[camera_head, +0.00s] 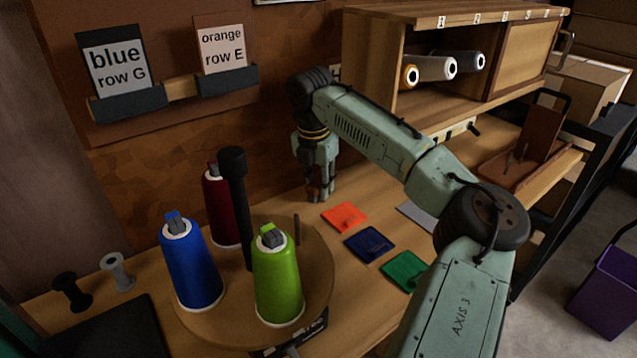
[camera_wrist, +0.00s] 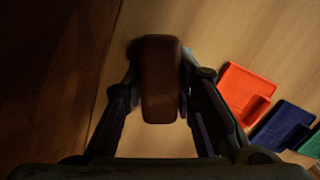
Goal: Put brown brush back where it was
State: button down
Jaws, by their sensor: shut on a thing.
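My gripper (camera_head: 320,192) points down over the wooden workbench near the back wall, left of the orange tray. In the wrist view my gripper (camera_wrist: 160,92) has its fingers on both sides of a dark brown block-like object (camera_wrist: 160,75), which looks like the brown brush. The fingers are shut on it, and its long side runs up and down in that picture. Its underside and any bristles are hidden. In the head view the brush cannot be made out clearly at the fingertips. How far it is above the bench cannot be told.
Orange (camera_head: 344,217), blue (camera_head: 369,244) and green (camera_head: 404,271) trays lie on the bench. A round wooden stand (camera_head: 215,328) holds blue, dark red and green thread cones. A wooden shelf (camera_head: 415,97) with several cones stands at the back right.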

aim_at(315, 183)
jog(key=c, duration=1.3)
grip_release()
jog(key=r, duration=0.4)
jog(key=s+r, duration=0.1)
jog(key=r, duration=0.7)
jog(key=shift+s+a+r, duration=0.1)
jog(key=shift+s+a, duration=0.05)
jog(key=shift+a, duration=0.25)
